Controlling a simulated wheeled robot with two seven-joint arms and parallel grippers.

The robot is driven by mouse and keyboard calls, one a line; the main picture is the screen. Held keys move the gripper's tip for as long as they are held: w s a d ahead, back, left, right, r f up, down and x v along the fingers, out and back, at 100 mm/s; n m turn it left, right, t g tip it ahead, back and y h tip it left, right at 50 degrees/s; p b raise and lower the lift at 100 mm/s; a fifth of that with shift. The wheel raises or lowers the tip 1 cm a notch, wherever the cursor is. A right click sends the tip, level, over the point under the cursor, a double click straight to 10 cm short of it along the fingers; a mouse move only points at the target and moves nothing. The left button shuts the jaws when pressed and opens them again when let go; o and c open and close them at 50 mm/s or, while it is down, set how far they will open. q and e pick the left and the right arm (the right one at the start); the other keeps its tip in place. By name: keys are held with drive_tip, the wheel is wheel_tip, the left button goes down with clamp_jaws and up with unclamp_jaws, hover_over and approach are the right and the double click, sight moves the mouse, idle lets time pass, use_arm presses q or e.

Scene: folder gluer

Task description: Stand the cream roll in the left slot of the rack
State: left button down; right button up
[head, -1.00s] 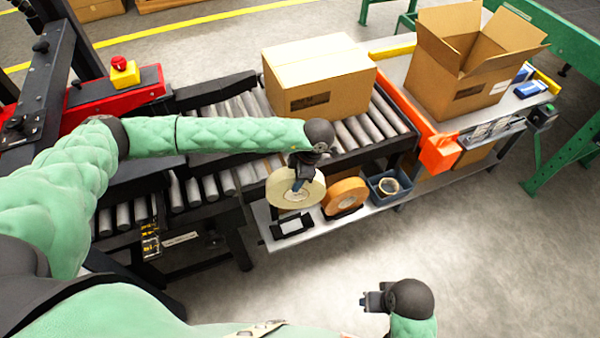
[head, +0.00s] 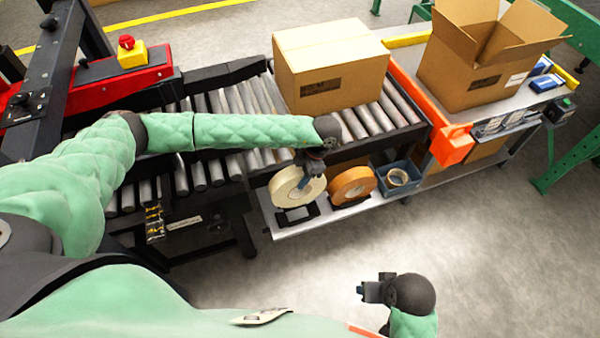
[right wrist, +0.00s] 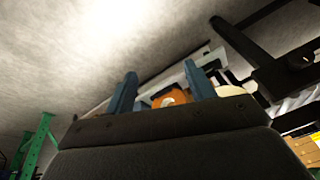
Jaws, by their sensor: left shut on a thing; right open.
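The cream roll (head: 288,192) is upright in the head view, held by my left gripper (head: 305,180), which is shut on its upper right rim. Its lower edge is close above the left slot of the black rack (head: 297,217); I cannot tell whether they touch. An orange-brown roll (head: 352,187) stands in the rack's right slot, close beside the cream roll. My right gripper (head: 366,291) is open and empty, low and well in front of the shelf. Its two blue fingers also show in the right wrist view (right wrist: 160,95), with the orange-brown roll (right wrist: 170,98) beyond them.
A blue-grey bin (head: 400,180) with a small tape roll stands right of the rack on the shelf (head: 345,213). The roller conveyor (head: 215,115) with a closed carton (head: 330,70) lies behind. The floor in front is clear.

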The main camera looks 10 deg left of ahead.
sight(301, 191)
use_arm(q)
drive_tip(key=shift+f+b, duration=0.8)
drive_tip(key=shift+f, duration=1.6)
drive_tip(key=shift+f+b, duration=0.15)
drive_tip(key=shift+b, duration=0.15)
use_arm(e)
drive_tip(key=shift+t+y, duration=0.5)
drive_tip(key=a+f, duration=0.1)
drive_tip(key=w+a+f, duration=0.1)
drive_tip(key=a+f, duration=0.1)
drive_tip(key=shift+a+f, duration=0.2)
drive_tip(key=shift+f, duration=0.1)
drive_tip(key=shift+w+f, duration=0.1)
use_arm(q)
drive_tip(key=shift+f+b, duration=0.25)
drive_tip(key=shift+b, duration=0.05)
use_arm(e)
drive_tip(key=shift+f, duration=0.1)
drive_tip(key=shift+f, duration=0.2)
use_arm(q)
drive_tip(key=shift+f, duration=0.15)
drive_tip(key=shift+f+b, duration=0.35)
drive_tip(key=shift+b, duration=0.05)
use_arm(e)
drive_tip(key=shift+f, duration=0.3)
use_arm(q)
drive_tip(key=shift+f+b, duration=1.25)
drive_tip(key=shift+f, duration=0.5)
use_arm(e)
drive_tip(key=shift+f, duration=1.25)
